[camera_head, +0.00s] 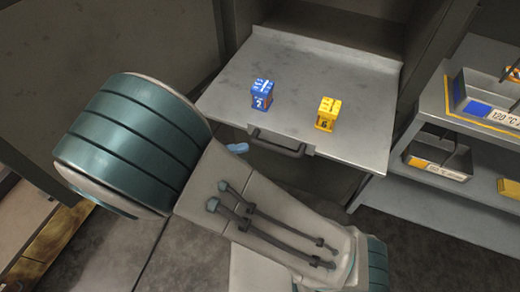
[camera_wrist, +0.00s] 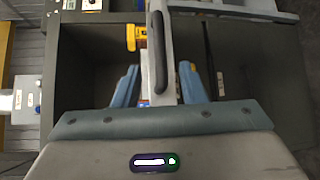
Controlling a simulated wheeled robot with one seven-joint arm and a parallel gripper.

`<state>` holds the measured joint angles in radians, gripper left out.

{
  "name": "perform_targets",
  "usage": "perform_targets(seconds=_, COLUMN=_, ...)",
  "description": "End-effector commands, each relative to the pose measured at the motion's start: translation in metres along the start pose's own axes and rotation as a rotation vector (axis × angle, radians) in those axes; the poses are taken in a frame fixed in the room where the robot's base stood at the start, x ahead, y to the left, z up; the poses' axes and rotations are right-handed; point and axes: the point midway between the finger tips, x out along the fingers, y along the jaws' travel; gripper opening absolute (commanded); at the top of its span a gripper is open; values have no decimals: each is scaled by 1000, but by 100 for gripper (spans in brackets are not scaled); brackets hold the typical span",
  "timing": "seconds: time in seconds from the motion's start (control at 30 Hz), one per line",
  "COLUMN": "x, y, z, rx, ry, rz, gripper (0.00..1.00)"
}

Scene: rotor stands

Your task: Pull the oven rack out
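The oven rack (camera_head: 330,88) is a flat grey metal tray sticking out of the dark oven opening. Its dark bar handle (camera_head: 277,146) is on the front edge. In the wrist view the rack shows nearly edge-on, with its handle (camera_wrist: 158,55) upright in the picture. My gripper (camera_wrist: 160,86) is open, with one blue finger on each side of the rack's edge and handle, and visible gaps between. In the head view only one blue fingertip (camera_head: 238,147) shows, left of the handle; my arm hides the rest.
A blue numbered block (camera_head: 262,95) and a yellow numbered block (camera_head: 326,114) stand on the rack. The yellow one also shows in the wrist view (camera_wrist: 132,37). A grey shelf (camera_head: 430,204) with bins stands at right. Floor shows below the rack.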

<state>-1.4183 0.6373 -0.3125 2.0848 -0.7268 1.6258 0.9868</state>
Motion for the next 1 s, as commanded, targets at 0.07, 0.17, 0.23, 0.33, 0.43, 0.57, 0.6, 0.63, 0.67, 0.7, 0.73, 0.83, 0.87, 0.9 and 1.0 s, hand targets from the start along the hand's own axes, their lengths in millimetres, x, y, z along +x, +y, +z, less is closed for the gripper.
perform_targets(seconds=0.07, x=-15, y=0, z=0, rx=1, ry=2, rz=-1, gripper=38)
perform_targets(seconds=0.17, x=-28, y=0, z=0, rx=1, ry=1, rz=-1, gripper=38)
perform_targets(seconds=0.23, x=-34, y=0, z=0, rx=0, ry=1, rz=0, gripper=38)
perform_targets(seconds=0.33, x=-39, y=0, z=0, rx=0, ry=-1, rz=0, gripper=38)
perform_targets(seconds=0.43, x=-40, y=0, z=0, rx=0, ry=-1, rz=0, gripper=38)
perform_targets(seconds=0.57, x=-40, y=0, z=0, rx=0, ry=-1, rz=0, gripper=38)
perform_targets(seconds=0.6, x=-40, y=0, z=0, rx=0, ry=-1, rz=0, gripper=38)
perform_targets(seconds=0.63, x=-40, y=0, z=0, rx=0, ry=-1, rz=0, gripper=38)
perform_targets(seconds=0.67, x=-40, y=0, z=0, rx=0, ry=-1, rz=0, gripper=38)
perform_targets(seconds=0.7, x=-40, y=0, z=0, rx=0, ry=-1, rz=0, gripper=38)
perform_targets(seconds=0.73, x=-40, y=0, z=0, rx=0, ry=-1, rz=0, gripper=38)
perform_targets(seconds=0.83, x=-40, y=0, z=0, rx=0, ry=-1, rz=0, gripper=38)
perform_targets(seconds=0.87, x=-40, y=0, z=0, rx=0, ry=-1, rz=-1, gripper=38)
perform_targets(seconds=0.9, x=-39, y=1, z=0, rx=-1, ry=-3, rz=-4, gripper=38)
perform_targets(seconds=1.0, x=-30, y=6, z=0, rx=-11, ry=-28, rz=-42, gripper=38)
